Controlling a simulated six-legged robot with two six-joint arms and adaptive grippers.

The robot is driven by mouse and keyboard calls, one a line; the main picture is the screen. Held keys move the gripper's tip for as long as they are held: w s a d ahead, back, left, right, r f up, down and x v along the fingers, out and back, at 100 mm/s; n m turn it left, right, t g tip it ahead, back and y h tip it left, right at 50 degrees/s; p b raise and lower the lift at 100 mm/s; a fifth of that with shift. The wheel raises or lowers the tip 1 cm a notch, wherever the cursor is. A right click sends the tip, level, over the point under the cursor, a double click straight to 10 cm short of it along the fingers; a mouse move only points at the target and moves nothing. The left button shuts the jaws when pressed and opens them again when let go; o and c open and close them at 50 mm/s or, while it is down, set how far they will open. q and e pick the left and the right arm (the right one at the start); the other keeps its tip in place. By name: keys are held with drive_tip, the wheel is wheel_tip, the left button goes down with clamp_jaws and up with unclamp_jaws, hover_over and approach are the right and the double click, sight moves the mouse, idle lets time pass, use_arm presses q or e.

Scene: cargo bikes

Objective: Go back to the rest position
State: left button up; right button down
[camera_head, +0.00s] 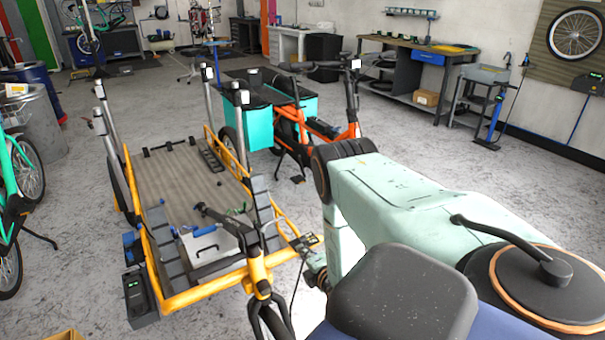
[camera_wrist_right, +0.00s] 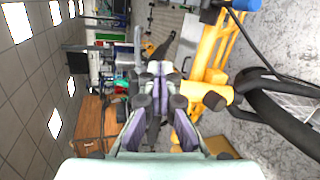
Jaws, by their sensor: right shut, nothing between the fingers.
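My right gripper (camera_wrist_right: 158,78) shows in the right wrist view with its two fingers together and nothing between them. In the head view my pale green right arm (camera_head: 400,195) reaches forward from the lower right and bends down. It hides most of the right gripper there. The right wrist is low beside the front right corner of the yellow cargo bike (camera_head: 187,296). In the wrist view a yellow frame part (camera_wrist_right: 213,45) is just right of the fingers; I cannot tell whether they touch. My left gripper is in neither view.
The yellow bike's bed holds a grey case (camera_head: 212,248) and small tools. An orange cargo bike (camera_head: 352,105) with teal bags (camera_head: 240,122) stands behind it. A green bike (camera_head: 22,165) is at the left edge.

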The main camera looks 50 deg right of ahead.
drive_tip(key=shift+s+a+r, duration=0.1)
idle(0.3)
drive_tip(key=s+a+f+m+g+y+b, duration=0.1)
drive_tip(key=s+a+f+m+g+y, duration=0.2)
drive_tip(key=s+a+f+m+g, duration=0.65)
drive_tip(key=s+a+m+g+y+b, duration=0.3)
drive_tip(key=s+a+m+b, duration=0.3)
drive_tip(key=s+a, duration=1.2)
drive_tip(key=shift+a+r+g+b, duration=0.35)
drive_tip(key=shift+g+b, duration=0.2)
drive_tip(key=shift+b, duration=0.1)
drive_tip(key=shift+s, duration=0.2)
